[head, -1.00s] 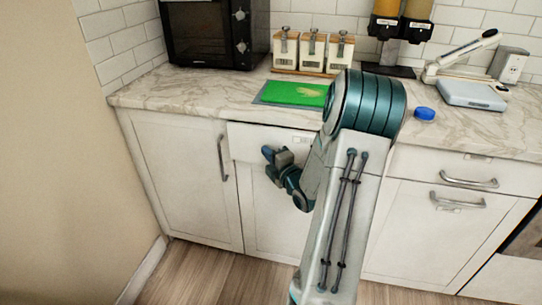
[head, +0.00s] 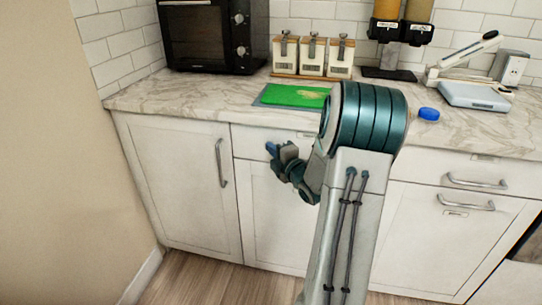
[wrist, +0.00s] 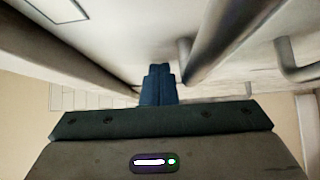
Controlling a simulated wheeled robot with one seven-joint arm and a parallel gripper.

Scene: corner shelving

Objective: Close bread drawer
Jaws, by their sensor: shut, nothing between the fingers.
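The drawer under the green board has a white front (head: 246,140), partly hidden by my arm. Its front looks about level with the neighbouring cabinet fronts; I cannot tell whether a small gap is left. My gripper (head: 270,149) is shut and empty, with its blue fingertips at or very near the drawer front. The wrist view shows the shut fingers (wrist: 158,84) beside a grey bar handle (wrist: 228,38). I cannot tell whether they touch the front. A label that would name the bread drawer is not readable.
A cabinet door with an upright handle (head: 221,163) is left of the drawer. The marble counter (head: 180,95) above holds a black oven (head: 205,35), a green cutting board (head: 295,96), canisters (head: 312,56) and a blue lid (head: 429,114). The beige wall (head: 50,180) borders the left.

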